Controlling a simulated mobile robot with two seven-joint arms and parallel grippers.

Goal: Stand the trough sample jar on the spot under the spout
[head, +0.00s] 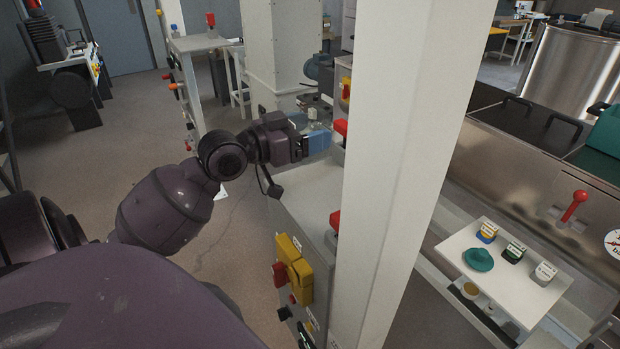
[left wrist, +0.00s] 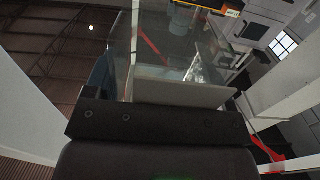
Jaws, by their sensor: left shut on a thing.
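My left gripper (head: 318,142) reaches in from the left in the head view, beside a pale column, with blue fingers over a grey cabinet. It is shut on a clear-walled thing (left wrist: 165,55), which shows up close in the left wrist view with a pale flat face (left wrist: 185,94) towards me. Whether this is the trough sample jar, I cannot tell; in the head view the fingers hide most of it. The spout and the spot under it cannot be made out. My right gripper is not in view.
The pale column (head: 392,170) stands just right of the gripper. The grey cabinet (head: 312,195) carries red and yellow parts. At the right, a white shelf (head: 450,247) holds several labelled small blocks and a teal item (head: 478,260). A red lever (head: 574,205) is on the steel tank front.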

